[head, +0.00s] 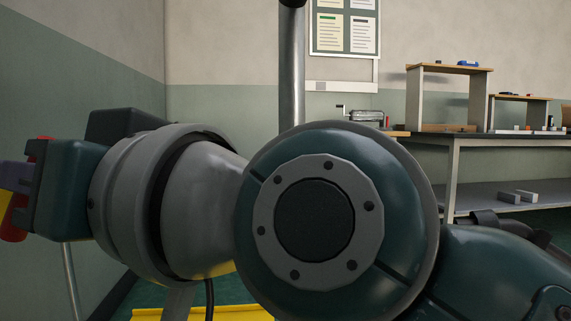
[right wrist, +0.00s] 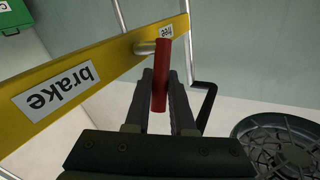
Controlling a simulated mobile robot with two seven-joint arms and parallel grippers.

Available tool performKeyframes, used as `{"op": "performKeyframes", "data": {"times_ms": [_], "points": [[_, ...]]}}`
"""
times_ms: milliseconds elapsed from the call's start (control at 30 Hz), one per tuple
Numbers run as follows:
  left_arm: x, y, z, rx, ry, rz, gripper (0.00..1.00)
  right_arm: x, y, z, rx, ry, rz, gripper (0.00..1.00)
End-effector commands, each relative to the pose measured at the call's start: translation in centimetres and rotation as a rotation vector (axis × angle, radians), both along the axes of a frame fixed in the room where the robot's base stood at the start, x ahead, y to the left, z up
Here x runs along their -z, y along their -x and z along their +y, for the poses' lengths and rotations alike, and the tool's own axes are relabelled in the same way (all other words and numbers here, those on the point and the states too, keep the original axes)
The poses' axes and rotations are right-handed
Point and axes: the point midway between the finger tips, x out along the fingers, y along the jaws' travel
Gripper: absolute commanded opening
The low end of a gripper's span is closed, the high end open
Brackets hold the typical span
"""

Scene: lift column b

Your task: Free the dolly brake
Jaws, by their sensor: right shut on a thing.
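In the right wrist view, the red handle (right wrist: 160,78) sits between the fingers of my right gripper (right wrist: 166,84), which is shut on it. A short metal pin (right wrist: 146,47) shows beside the handle's upper end. Behind is a yellow bar (right wrist: 108,68) with a "brake" label (right wrist: 57,91) at its left part and a small "free" label (right wrist: 166,32) near its right end. The handle's upper end is close to the "free" label. My left gripper is out of view.
My right arm blocks the middle of the head view. A workbench (head: 449,145) with small shelves stands at the right, with a noticeboard (head: 344,28) on the wall. In the right wrist view, a green box (right wrist: 14,18) and a round black ribbed thing (right wrist: 280,148) show.

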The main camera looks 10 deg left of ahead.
Motion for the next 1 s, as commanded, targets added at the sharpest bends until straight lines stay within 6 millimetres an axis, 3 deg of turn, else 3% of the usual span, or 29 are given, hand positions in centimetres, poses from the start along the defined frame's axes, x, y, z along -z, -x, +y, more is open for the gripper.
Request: {"op": "performKeyframes", "data": {"times_ms": [800, 1000], "points": [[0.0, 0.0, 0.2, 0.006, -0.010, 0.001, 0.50, 0.0, 0.0, 0.0, 0.001, 0.001, 0.000, 0.00], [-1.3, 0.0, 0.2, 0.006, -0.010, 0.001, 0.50, -0.4, 0.0, 0.1, 0.000, 0.026, -0.005, 0.00]]}}
